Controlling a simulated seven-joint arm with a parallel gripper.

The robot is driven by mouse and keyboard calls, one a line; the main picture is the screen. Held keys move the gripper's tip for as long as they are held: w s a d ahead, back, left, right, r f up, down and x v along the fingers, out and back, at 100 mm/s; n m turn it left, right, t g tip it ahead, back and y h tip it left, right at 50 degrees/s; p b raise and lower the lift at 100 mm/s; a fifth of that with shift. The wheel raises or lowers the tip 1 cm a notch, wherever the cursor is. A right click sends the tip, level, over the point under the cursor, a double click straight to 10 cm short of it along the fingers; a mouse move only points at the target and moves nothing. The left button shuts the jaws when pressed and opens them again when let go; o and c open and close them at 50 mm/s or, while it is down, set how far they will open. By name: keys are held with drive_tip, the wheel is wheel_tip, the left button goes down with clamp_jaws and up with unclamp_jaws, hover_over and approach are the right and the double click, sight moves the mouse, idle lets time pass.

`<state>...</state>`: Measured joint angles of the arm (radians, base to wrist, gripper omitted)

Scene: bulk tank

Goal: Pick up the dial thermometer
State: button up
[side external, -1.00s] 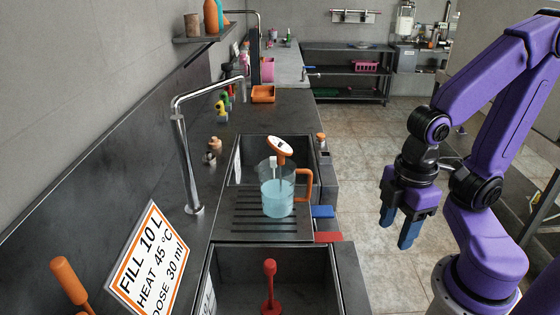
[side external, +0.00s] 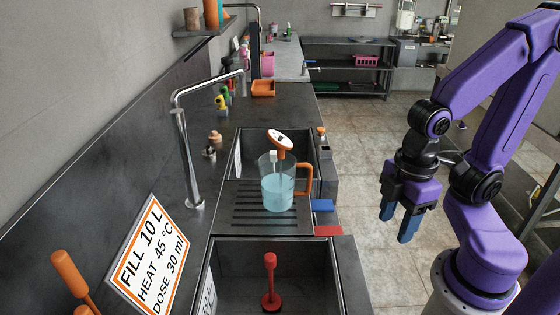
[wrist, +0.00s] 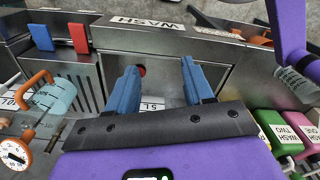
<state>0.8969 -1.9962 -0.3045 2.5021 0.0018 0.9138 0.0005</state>
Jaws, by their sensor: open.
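The dial thermometer (side external: 280,141) has a white face in an orange rim. It leans at the top of a clear jug (side external: 277,188) of blue liquid with an orange handle, its stem reaching down into the jug. The jug stands on the ribbed drainboard between two sinks. My gripper (side external: 398,222) is open and empty, pointing down over the floor side, well right of the jug. In the wrist view the thermometer dial (wrist: 15,154) is at the lower left edge, beside the jug (wrist: 55,96); the gripper's blue fingers (wrist: 160,75) are apart with nothing between them.
A tall chrome tap (side external: 185,150) arches behind the jug. A red upright handle (side external: 270,272) stands in the near sink. Blue (side external: 323,206) and red (side external: 328,231) tabs stick out at the counter's front edge. A sign (side external: 150,255) leans at left. Open space lies between gripper and counter.

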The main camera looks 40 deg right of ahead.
idle(0.3)
drive_tip(key=n+t+h, duration=1.1)
drive_tip(key=n+t, duration=0.4)
drive_tip(key=n, duration=0.1)
approach(281, 157)
drive_tip(key=x, duration=0.7)
drive_tip(key=shift+d+f, duration=0.1)
drive_tip(key=shift+f, duration=0.05)
drive_tip(key=shift+x, duration=2.9)
clamp_jaws()
